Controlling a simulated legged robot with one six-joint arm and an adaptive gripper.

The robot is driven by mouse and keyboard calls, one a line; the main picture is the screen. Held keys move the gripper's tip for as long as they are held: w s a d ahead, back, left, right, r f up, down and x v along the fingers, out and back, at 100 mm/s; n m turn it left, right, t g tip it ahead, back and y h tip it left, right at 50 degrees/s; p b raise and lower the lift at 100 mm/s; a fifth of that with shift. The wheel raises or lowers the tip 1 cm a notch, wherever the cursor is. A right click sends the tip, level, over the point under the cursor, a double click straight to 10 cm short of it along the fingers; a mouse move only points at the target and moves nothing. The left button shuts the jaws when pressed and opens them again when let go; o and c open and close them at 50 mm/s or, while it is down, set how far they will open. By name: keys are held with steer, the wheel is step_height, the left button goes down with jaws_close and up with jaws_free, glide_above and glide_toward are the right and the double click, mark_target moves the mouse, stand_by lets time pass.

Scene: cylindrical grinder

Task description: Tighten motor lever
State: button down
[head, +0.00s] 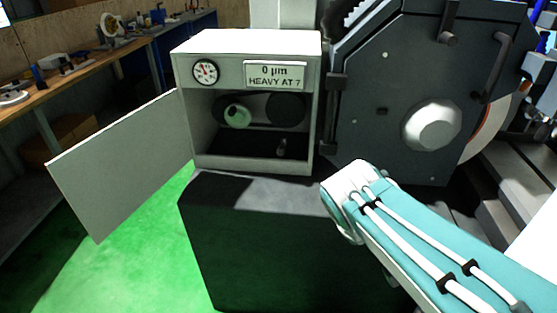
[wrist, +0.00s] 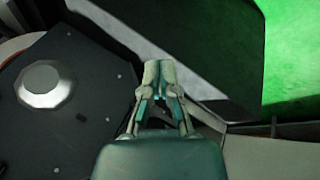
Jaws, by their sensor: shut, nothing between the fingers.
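An open white cabinet (head: 247,46) stands left of the grinder in the head view. Inside it are a pale green round part (head: 237,116) and a dark round pulley (head: 285,109). A small grey upright piece (head: 281,147) on the cabinet floor may be the motor lever, but it is too small to be sure. My gripper (wrist: 159,72) is shut and empty in the wrist view, its fingertips together. In the head view my gripper is hidden; only my arm shows, in front of the grinder and right of the cabinet.
The cabinet door (head: 120,165) swings out to the left. A dial gauge (head: 206,72) and a "0 µm HEAVY AT 7" sign (head: 275,75) are on the cabinet front. The dark grinder guard (head: 375,140) also shows in the wrist view (wrist: 80,75). A workbench (head: 90,72) stands behind. Green floor is clear.

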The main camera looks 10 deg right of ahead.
steer(key=w+d+f+n+h, duration=0.1)
steer(key=w+d+n+h, duration=0.15)
steer(key=w, duration=0.35)
steer(key=w+d+f+n+h, duration=0.1)
steer(key=w+n+h, duration=0.2)
steer(key=w, duration=0.2)
steer(key=n+t+y, duration=0.4)
steer(key=n+t, duration=0.9)
steer(key=n, duration=0.7)
glide_toward(282, 148)
steer(key=a+f, duration=0.1)
steer(key=f, duration=0.1)
steer(key=s+a+f, duration=0.1)
steer(key=f, duration=0.2)
steer(key=s+a+f, duration=0.1)
steer(key=f, duration=0.2)
steer(key=shift+a, duration=0.15)
steer(key=shift+w, duration=0.15)
steer(key=x, duration=0.9)
steer(key=shift+w+r, duration=0.1)
steer(key=shift+w, duration=0.1)
steer(key=r, duration=0.1)
steer(key=d+r, duration=0.1)
steer(key=w+r, duration=0.1)
steer(key=shift+d, duration=0.25)
steer(key=shift+d+r, duration=0.15)
steer(key=shift+r, duration=0.2)
